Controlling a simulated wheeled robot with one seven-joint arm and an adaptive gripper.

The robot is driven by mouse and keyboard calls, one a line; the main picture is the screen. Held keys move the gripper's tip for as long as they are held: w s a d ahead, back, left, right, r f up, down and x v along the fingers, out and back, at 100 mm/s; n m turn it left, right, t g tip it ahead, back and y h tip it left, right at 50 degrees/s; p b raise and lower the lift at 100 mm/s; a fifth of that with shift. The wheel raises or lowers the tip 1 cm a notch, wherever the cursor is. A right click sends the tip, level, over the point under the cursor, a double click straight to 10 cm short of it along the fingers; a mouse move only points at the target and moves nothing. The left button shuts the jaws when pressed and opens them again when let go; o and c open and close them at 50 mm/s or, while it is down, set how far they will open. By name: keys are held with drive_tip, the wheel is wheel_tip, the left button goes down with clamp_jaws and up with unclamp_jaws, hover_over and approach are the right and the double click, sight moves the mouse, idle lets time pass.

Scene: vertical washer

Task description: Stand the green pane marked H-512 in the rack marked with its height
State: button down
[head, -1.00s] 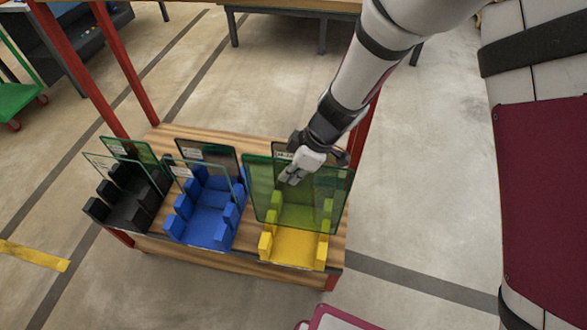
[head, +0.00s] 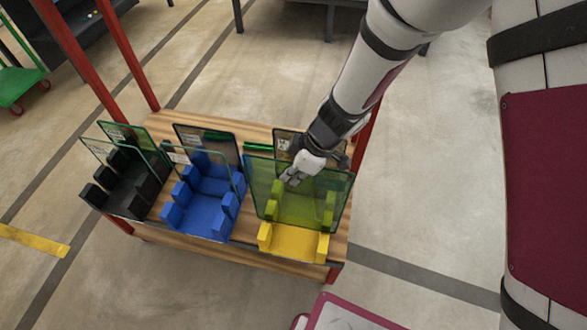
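A large green see-through pane (head: 275,195) stands nearly upright, tilted slightly, over the yellow rack (head: 290,242) at the right of the cart. Its lower part lies between the rack's posts. I cannot tell whether its bottom edge touches the rack floor. No H-512 marking can be read. My gripper (head: 293,179) is at the upper edge of this pane and appears shut on it. The blue rack (head: 205,215) is in the middle and the black rack (head: 125,200) at the left. Rack height markings cannot be read.
Other panes stand at the black rack, including a clear one (head: 105,160), and at the blue rack, including a dark one (head: 215,142). A labelled dark pane (head: 282,140) stands behind my gripper. Red posts (head: 125,50) rise from the wooden cart top (head: 160,128).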

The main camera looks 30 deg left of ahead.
sight(293, 193)
drive_tip(key=shift+f+b, duration=2.5)
drive_tip(key=shift+f, duration=1.1)
drive_tip(key=shift+f+b, duration=0.45)
drive_tip(key=shift+f, duration=0.15)
drive_tip(key=c, duration=1.7)
unclamp_jaws()
drive_tip(key=v, duration=1.2)
drive_tip(key=shift+r, duration=0.1)
